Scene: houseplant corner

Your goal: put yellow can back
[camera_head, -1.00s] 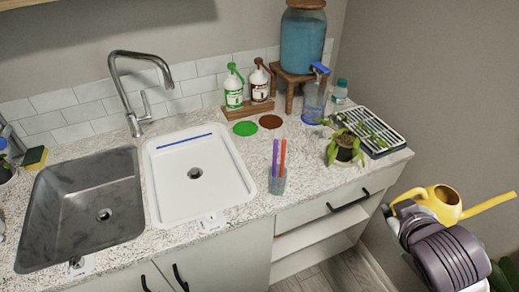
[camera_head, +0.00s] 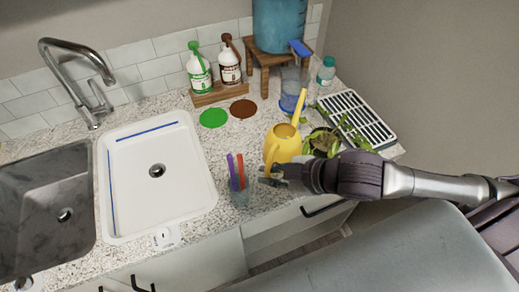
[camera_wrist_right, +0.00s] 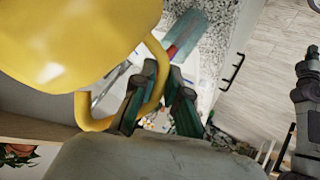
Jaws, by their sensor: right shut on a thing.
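The yellow watering can (camera_head: 283,142) is above the counter in the head view, its spout pointing up and to the right. It fills the upper left of the right wrist view (camera_wrist_right: 75,45). My right gripper (camera_head: 270,176) is shut on the can's handle, and the handle loop passes between its fingers in the wrist view (camera_wrist_right: 155,95). The can appears in front of the potted plant (camera_head: 328,145) and hides part of the counter. Whether its base touches the counter cannot be told. My left gripper is not in view.
A cup with a purple and a red stick (camera_head: 239,196) stands just left of the can. The white sink (camera_head: 135,190) is left. Green (camera_head: 213,118) and brown (camera_head: 243,109) discs lie behind.

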